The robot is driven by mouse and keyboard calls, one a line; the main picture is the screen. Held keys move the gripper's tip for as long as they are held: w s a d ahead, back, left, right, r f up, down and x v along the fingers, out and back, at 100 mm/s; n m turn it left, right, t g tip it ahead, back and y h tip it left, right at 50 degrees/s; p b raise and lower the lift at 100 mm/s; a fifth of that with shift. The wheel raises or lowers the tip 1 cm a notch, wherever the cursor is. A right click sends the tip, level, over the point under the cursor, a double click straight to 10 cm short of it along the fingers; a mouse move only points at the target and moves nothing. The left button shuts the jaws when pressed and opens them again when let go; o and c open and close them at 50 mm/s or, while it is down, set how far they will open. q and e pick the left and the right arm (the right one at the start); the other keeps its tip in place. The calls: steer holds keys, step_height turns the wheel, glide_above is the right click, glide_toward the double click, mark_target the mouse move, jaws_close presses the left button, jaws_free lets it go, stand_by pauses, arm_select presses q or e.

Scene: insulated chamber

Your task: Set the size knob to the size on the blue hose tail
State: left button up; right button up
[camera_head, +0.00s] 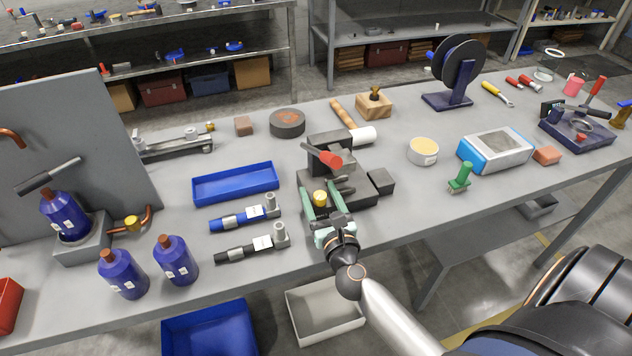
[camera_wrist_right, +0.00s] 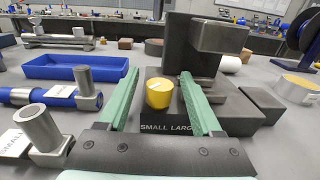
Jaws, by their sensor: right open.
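The yellow size knob (camera_head: 320,198) sits on the front of a dark crimping machine (camera_head: 335,150). In the right wrist view the knob (camera_wrist_right: 159,93) stands above a plate lettered SMALL and LARGE. My right gripper (camera_head: 321,192) is open, its green fingers on either side of the knob with a gap on both sides. A black hose tail (camera_head: 236,253) with a similar fitting and tag lies nearer. My left gripper is out of view.
A blue tray (camera_head: 235,184) lies behind the hoses. Blue bottles (camera_head: 175,260) stand at the left. A red-tipped lever (camera_head: 329,159) rises above the knob. A dark block (camera_head: 380,181) is right of the machine.

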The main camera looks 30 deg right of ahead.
steer(key=shift+x, duration=1.35)
jaws_close()
